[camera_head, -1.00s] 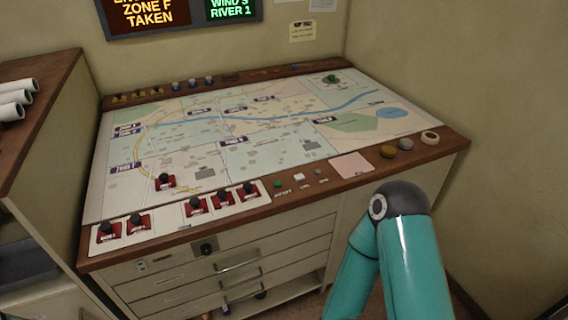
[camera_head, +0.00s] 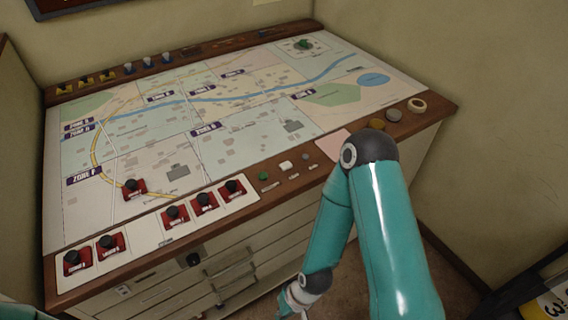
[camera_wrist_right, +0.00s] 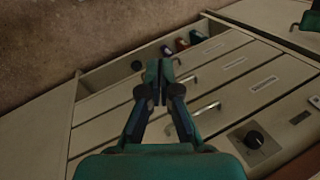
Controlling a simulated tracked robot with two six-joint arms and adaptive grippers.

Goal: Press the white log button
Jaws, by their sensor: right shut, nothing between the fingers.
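The white log button (camera_head: 286,165) is on the wooden front rail of the map console, between a green button (camera_head: 264,175) and a small grey one (camera_head: 305,156). My right gripper (camera_wrist_right: 158,70) is shut and empty in the right wrist view, in front of the console's drawers and below the rail. My left gripper is not in view.
The map console (camera_head: 230,130) carries several red-based black knobs, including one on the map (camera_head: 134,188). A pink pad (camera_head: 333,146) lies right of the buttons, partly behind my right arm. Drawer handles (camera_wrist_right: 207,108) stick out below. The air above the buttons is free.

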